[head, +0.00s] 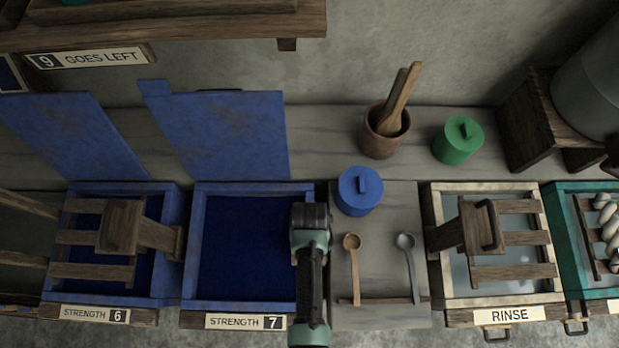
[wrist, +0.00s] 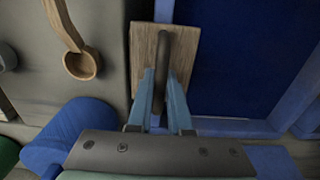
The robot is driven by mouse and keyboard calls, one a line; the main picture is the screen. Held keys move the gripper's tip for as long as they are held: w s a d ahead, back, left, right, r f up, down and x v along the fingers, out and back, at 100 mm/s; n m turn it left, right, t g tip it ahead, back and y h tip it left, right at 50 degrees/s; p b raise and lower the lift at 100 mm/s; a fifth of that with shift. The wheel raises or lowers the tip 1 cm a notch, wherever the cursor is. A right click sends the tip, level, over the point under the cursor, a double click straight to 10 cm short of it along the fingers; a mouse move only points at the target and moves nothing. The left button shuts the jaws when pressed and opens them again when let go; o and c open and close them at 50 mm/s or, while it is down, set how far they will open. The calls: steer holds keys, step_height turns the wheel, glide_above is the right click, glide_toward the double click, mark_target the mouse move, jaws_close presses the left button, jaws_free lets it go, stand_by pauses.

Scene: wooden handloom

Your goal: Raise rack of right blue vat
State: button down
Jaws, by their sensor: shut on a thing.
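The right blue vat (head: 192,245), labelled STRENGTH 7, stands open and shows dark blue liquid, with its blue lid (head: 235,135) tilted up behind it. My gripper (wrist: 162,88) is shut on the dark handle (wrist: 163,45) of a wooden block (wrist: 184,42) at the vat's side. No rack slats show above the dark liquid; the rest of the rack cannot be seen.
Left, the STRENGTH 6 vat (head: 171,235) has a slatted rack (head: 75,237) across its top. Right are a blue lidded pot (head: 358,190), two spoons (head: 352,243) (head: 406,242) and the RINSE vat (head: 435,265) with its rack. A wooden shelf (head: 180,30) overhangs the back.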

step_height(320, 180, up, 18)
steer(key=p, duration=1.8)
steer(key=shift+w+r, duration=0.1)
jaws_free()
steer(key=shift+r, duration=0.1)
step_height(320, 180, up, 7)
stand_by(0.7)
